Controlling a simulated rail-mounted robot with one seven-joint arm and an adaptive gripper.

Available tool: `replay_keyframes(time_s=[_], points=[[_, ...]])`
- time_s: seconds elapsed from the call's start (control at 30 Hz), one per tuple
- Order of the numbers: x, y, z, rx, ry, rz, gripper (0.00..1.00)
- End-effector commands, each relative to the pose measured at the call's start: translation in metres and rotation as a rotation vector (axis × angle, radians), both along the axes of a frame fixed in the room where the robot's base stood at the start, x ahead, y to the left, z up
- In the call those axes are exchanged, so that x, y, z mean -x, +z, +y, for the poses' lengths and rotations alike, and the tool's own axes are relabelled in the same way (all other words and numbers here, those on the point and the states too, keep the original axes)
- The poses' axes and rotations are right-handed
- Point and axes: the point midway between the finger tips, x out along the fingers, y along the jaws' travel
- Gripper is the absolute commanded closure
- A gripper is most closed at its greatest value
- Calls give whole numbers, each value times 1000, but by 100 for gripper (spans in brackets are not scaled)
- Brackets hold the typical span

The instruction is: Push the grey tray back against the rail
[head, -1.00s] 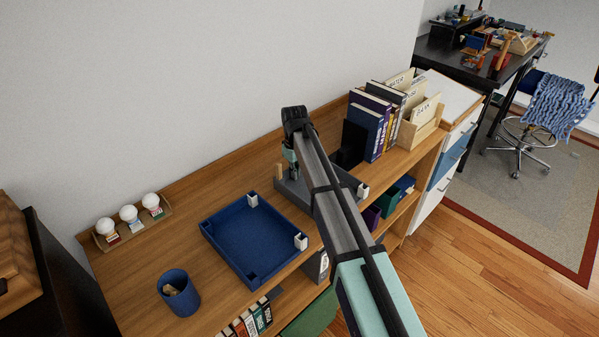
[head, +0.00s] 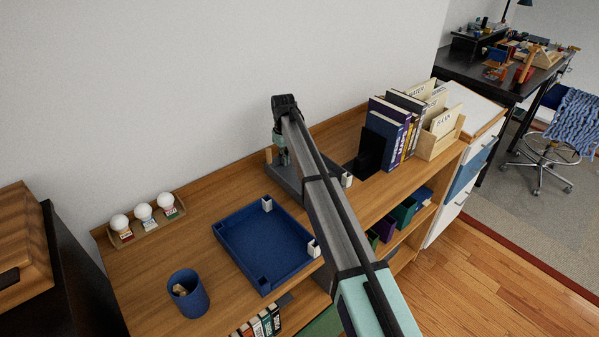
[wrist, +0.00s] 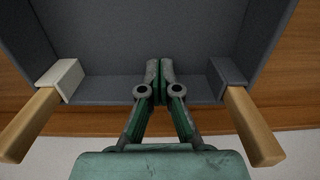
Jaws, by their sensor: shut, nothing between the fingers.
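The grey tray (head: 290,180) stands on the wooden shelf top (head: 205,210), partly hidden behind my arm. In the wrist view, its dark floor (wrist: 105,35) fills the upper part, with a wooden peg (wrist: 28,122) at a pale corner block on the left and another peg (wrist: 255,125) on the right. The wooden rail (head: 190,178) runs along the wall behind it. The tray's back is close to the rail; I cannot tell whether they touch. My gripper (wrist: 152,72) is shut and empty, its fingertips over the tray by its back wall; it also shows in the head view (head: 282,158).
A blue tray (head: 265,245) with white corner blocks sits left of my arm. A blue cup (head: 188,294) and a rack of white bulbs (head: 143,213) stand further left. A black bookend (head: 368,150), books (head: 390,130) and a wooden file box (head: 440,135) stand right.

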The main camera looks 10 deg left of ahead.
Motion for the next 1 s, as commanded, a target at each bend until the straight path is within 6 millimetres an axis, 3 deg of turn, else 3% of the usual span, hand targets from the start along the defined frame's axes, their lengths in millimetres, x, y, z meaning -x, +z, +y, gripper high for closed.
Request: replay_keyframes(time_s=[0.03,0.1,0.27,0.67,0.93,1.0], points=[[-14,-1,15,0,1,0,100],[-20,-1,25,0,1,0,100],[-23,0,32,0,1,0,100],[-20,0,27,0,0,0,100],[4,1,-6,0,-4,0,100],[0,12,-3,-2,-2,-4,100]])
